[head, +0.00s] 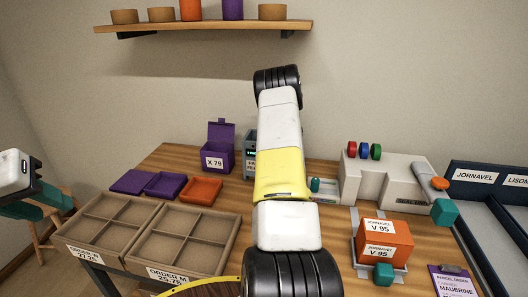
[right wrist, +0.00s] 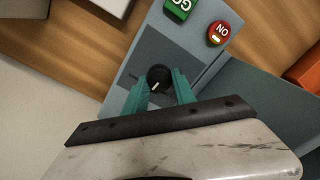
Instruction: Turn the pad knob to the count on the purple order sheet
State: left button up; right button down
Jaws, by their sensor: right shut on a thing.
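The pad knob (right wrist: 158,76) is black and round with a white pointer line, on a blue-grey machine (right wrist: 138,48). The pointer points down and slightly left in the right wrist view; marks beside it are too small to read. My right gripper (right wrist: 161,88) is shut on the knob, a teal finger on each side. In the head view my right arm hides this gripper and most of the machine (head: 249,142). The purple order sheet (head: 455,283) lies at the lower right, cut by the frame; no count is readable. My left gripper (head: 38,206) hangs at the left edge, away from the table.
A green GO button (right wrist: 180,6) and a red ON button (right wrist: 219,33) sit close to the knob.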

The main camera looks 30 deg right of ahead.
jog(key=shift+n, duration=0.6)
jog(key=c, duration=1)
grip_release()
notch_tip(320, 180, up, 8)
jog(key=shift+f, duration=0.1)
jog(key=shift+s, duration=0.1)
